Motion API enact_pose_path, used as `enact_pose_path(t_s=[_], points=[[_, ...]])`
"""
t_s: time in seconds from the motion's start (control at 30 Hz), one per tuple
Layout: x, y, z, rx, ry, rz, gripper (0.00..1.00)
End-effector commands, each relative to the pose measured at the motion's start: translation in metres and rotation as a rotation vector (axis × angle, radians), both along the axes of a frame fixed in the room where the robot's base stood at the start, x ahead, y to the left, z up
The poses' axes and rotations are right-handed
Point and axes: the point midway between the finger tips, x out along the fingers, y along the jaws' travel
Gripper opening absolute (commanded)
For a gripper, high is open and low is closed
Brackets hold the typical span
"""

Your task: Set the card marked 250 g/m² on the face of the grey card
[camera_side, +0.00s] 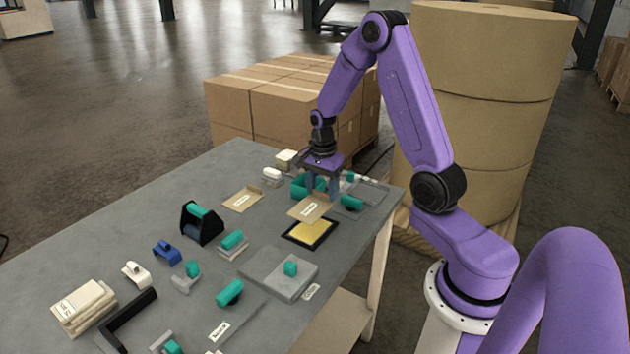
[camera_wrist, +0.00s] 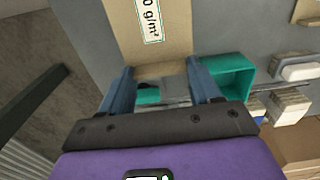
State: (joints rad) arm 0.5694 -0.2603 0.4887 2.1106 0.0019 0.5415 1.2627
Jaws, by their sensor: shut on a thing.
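My gripper (camera_side: 321,188) is shut on a kraft-brown card (camera_side: 309,208) with a white label. The card is tilted and looks to be above the table, over the far side of a black-framed yellow panel. In the wrist view, the card (camera_wrist: 162,52) extends away from between my blue fingers (camera_wrist: 161,80). Its label shows "0 g/m²"; the leading digits are cut off. A flat grey plate (camera_side: 262,268) with a teal knob lies nearer the camera; I cannot tell whether it is the grey card.
Another labelled kraft card (camera_side: 242,199) lies left of my gripper. The yellow panel (camera_side: 318,235) is below the held card. A teal open box (camera_wrist: 232,75) is close beside my right finger. Teal-handled tools and a card stack (camera_side: 84,307) occupy the grey table (camera_side: 150,220).

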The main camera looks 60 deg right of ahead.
Motion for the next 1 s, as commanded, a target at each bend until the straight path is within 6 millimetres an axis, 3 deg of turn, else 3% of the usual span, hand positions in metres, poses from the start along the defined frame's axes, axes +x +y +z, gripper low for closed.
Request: enact_pose_path(t_s=[0.5, 1.0], points=[[0.0, 0.0, -0.041, 0.0, 0.002, 0.002, 0.34], [0.0, 0.0, -0.046, 0.0, -0.001, 0.002, 0.34]])
